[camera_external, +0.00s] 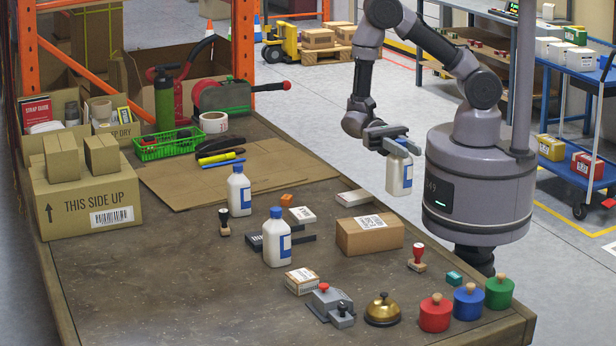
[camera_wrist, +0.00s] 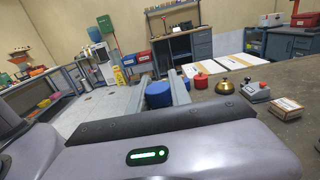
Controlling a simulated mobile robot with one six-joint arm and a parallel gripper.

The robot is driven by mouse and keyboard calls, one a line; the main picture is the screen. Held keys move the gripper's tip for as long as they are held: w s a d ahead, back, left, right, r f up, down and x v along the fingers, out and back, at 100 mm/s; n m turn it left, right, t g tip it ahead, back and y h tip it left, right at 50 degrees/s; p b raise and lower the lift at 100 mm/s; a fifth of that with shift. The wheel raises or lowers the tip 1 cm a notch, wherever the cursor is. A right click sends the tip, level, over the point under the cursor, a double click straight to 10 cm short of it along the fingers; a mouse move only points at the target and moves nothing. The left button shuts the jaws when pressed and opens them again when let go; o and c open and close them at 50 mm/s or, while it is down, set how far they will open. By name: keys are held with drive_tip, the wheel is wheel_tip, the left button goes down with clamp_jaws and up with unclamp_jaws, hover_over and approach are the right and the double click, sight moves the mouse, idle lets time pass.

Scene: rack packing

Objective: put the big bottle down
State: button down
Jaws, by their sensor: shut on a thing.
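My gripper (camera_external: 400,147) is shut on a white bottle (camera_external: 399,176) with a blue label, held upright at the right of the table in the external view. Its top is hidden by the fingers there. The bottle's base shows no contact with anything; I cannot tell whether it is over the tabletop or just past its edge. In the wrist view a blue round top, likely the bottle's cap (camera_wrist: 158,94), sits between my gripper's fingers (camera_wrist: 165,90). Two similar white bottles with blue caps stand on the table, one nearer (camera_external: 277,242) and one farther (camera_external: 238,194).
A brown carton (camera_external: 369,236), a red-handled stamp (camera_external: 417,260), a brass bell (camera_external: 382,311) and red (camera_external: 435,316), blue (camera_external: 468,304) and green (camera_external: 499,294) knobbed pots stand toward the right edge. Bare tabletop (camera_external: 150,285) lies at the front left. A flat cardboard sheet (camera_external: 190,184) lies farther back.

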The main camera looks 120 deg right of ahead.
drive_tip(key=w+a+f+b, duration=0.3)
drive_tip(key=w+f+b, duration=0.1)
drive_tip(key=w, duration=0.5)
drive_tip(key=shift+w+a+f, duration=0.15)
drive_tip(key=shift+w+f, duration=0.25)
drive_tip(key=c, duration=1.2)
unclamp_jaws()
drive_tip(key=shift+o, duration=0.2)
drive_tip(key=shift+r, duration=0.1)
